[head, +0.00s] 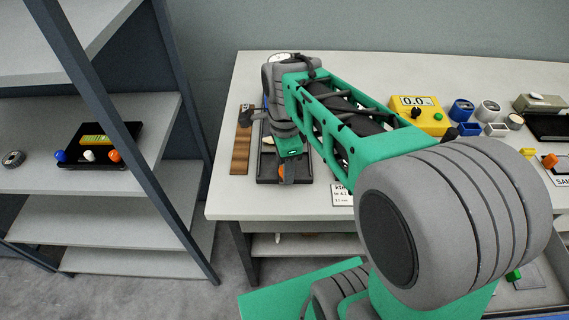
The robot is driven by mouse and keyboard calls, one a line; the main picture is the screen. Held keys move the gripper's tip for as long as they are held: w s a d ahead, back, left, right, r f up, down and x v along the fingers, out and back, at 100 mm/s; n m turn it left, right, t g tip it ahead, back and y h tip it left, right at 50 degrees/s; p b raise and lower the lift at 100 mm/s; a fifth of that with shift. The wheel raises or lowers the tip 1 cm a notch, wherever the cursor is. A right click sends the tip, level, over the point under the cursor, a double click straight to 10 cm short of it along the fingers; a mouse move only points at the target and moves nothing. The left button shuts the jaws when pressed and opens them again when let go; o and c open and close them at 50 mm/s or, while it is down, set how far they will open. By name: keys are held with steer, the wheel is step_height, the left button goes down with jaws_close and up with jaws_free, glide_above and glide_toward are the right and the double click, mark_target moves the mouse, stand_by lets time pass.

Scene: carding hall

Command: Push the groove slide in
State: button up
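My arm reaches across the table to its far left part, and my gripper (287,172) points down over a dark, rimmed fixture (267,179) there. My wrist and arm hide most of that fixture, including its far part. I cannot make out the groove slide for certain; it may be part of this fixture. The fingers are small and seen from behind, so I cannot tell whether they are open, shut or touching anything.
A wooden strip (240,150) lies just left of the fixture, and a white label card (341,195) to its right. A yellow meter (420,113), blue and white cups and small boxes stand further right. A grey shelf rack (120,110) stands left, past a floor gap.

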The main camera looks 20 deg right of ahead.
jaws_close()
stand_by(1.2)
